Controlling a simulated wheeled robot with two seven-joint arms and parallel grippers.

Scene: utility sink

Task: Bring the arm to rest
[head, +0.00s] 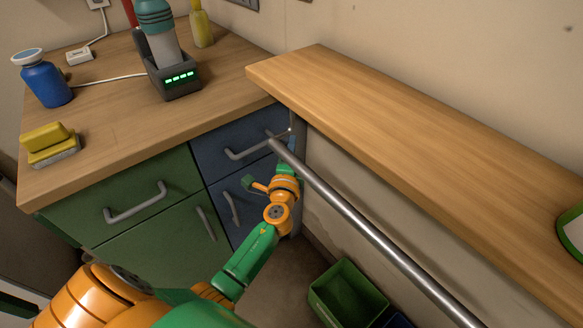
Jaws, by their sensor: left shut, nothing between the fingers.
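My left arm comes in from the bottom left, orange and green, and reaches forward over the floor beside the cabinet. Its left gripper (290,146) is at the far end, small in the picture, in front of the blue drawers (231,147) and close to the far end of the grey rail (372,231). The gripper is shut with nothing seen in it. I cannot tell whether it touches the drawer front or the rail. My right gripper is not in view.
Green drawers (122,190) with grey handles stand left of the arm. On the wooden counter (110,120) are a blue jar (45,84), a yellow sponge (45,138) and a charger (176,83) holding a teal-topped device. A wooden shelf (420,130) runs right. A green bin (346,293) stands below.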

